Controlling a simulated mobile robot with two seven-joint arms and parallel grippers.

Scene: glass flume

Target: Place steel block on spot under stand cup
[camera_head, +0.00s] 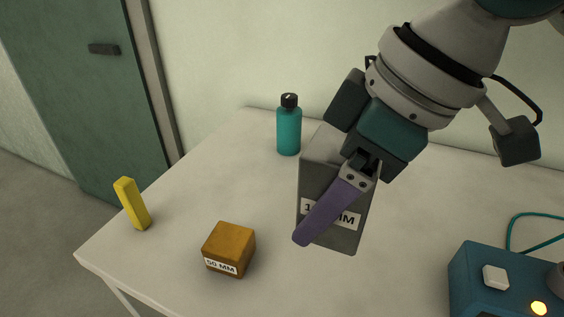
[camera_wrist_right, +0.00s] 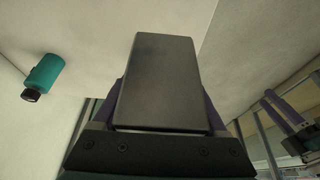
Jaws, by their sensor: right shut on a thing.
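The steel block, a tall grey block (camera_head: 345,236) with a partly covered "MM" label, is in the middle right of the head view. My right gripper (camera_head: 322,218) is shut on it from above, with one purple finger across the labelled face. The other finger is hidden behind the block. In the right wrist view the block (camera_wrist_right: 165,80) sits between both purple fingers. Whether its base touches the table is unclear. What looks like my left gripper (camera_wrist_right: 284,112) shows small at the right of the wrist view, its opening unclear. I see no stand cup or marked spot.
On the white table (camera_head: 200,180) stand an orange-brown block (camera_head: 229,245) labelled "50 MM", a yellow upright piece (camera_head: 132,204) near the left edge and a teal bottle (camera_head: 289,130) at the back. A blue box (camera_head: 490,285) with a lit button and cable is at right.

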